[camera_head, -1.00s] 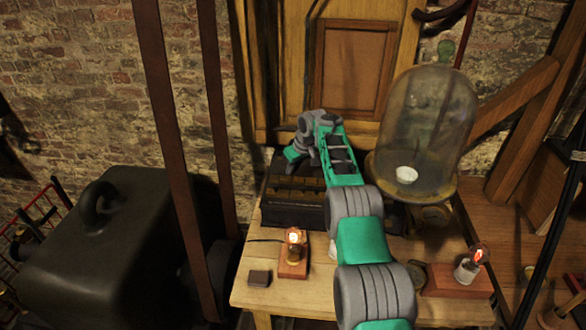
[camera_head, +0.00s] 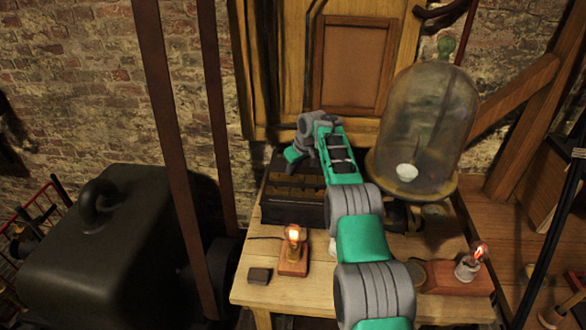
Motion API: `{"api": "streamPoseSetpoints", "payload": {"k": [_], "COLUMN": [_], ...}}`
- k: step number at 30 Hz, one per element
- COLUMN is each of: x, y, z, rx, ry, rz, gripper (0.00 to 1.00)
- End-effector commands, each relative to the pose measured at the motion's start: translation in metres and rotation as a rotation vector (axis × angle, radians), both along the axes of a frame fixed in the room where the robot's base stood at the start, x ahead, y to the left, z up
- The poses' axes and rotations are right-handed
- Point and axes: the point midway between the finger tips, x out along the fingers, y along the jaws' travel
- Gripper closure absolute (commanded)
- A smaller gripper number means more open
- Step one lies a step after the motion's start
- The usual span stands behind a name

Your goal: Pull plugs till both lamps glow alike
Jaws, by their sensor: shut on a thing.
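A dark box with brass-coloured bars along its top (camera_head: 290,193) stands at the back of the wooden table. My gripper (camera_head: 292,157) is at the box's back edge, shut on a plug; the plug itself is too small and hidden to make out. My green and grey arm covers the box's right part. The right lamp (camera_head: 477,251), on a red-brown base, glows a dimmer red-orange.
A glass bell jar (camera_head: 425,125) with a white cup inside stands right of the arm. A small dark block (camera_head: 259,276) lies at the table's front left. A large dark case (camera_head: 110,255) stands left of the table. Bare wood (camera_head: 300,292) shows at the front.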

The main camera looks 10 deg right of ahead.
Motion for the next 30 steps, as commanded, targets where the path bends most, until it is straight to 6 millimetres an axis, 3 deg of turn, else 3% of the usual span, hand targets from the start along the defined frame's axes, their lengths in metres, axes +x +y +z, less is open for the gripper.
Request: {"api": "streamPoseSetpoints", "payload": {"k": [10,11,19,30], "x": [0.0000,0.0000,0.0001,-0.0024], "y": [0.0001,0.0000,0.0000,-0.0022], "z": [-0.0030,-0.0030,-0.0029,0.0061], "rx": [0.000,0.000,0.000,-0.001], "ry": [0.000,0.000,0.000,-0.003], "rz": [0.000,0.000,0.000,-0.001], "gripper": [1.00,0.81,0.59,0.58]}}
